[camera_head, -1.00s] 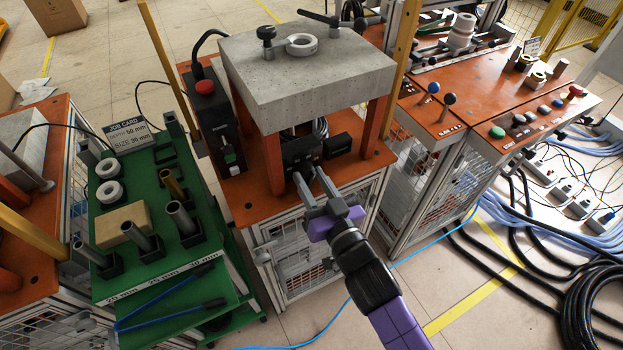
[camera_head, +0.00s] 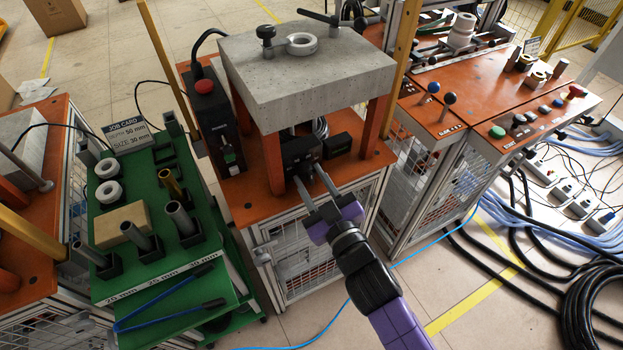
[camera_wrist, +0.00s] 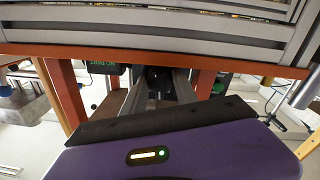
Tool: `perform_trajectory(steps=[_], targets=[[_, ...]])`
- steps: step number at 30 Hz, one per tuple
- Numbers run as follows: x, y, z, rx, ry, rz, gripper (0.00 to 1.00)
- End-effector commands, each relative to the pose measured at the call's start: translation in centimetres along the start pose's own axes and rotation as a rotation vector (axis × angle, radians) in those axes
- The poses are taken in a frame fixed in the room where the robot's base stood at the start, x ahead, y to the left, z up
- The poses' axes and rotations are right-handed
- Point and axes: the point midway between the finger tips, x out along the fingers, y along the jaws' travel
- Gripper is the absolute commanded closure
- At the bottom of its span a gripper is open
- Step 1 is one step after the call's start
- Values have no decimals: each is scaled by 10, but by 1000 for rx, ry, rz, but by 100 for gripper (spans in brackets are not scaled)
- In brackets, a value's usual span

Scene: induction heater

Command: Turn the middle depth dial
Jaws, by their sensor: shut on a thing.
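The black control box (camera_head: 302,150) stands on the orange table under the concrete slab. My gripper (camera_head: 307,172) reaches in from the front, with its fingertips at the box's front face. The fingers are shut on a small dark part there, apparently the middle depth dial. The dial is too small and covered to make out in the head view. In the wrist view my gripper (camera_wrist: 160,77) has its two fingers on either side of a dark part (camera_wrist: 157,82) of the box. The dial's marks cannot be read.
The concrete slab (camera_head: 306,70) on orange legs is close above the box. A black power unit (camera_head: 205,110) with a red button stands left. A green cart (camera_head: 155,259) holds tubes and a job card (camera_head: 126,134) reading depth 50 mm, size 30 mm.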

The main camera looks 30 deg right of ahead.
Motion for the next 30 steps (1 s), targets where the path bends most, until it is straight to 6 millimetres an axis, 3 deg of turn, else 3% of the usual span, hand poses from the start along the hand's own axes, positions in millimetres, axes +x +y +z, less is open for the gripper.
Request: perform_trajectory(steps=[18, 19, 21, 30], targets=[[0, 0, 0, -52, 3, -1, 100], [0, 0, 0, -52, 3, -1, 60], [0, 0, 0, -52, 3, -1, 46], [0, 0, 0, -51, 2, -1, 44]])
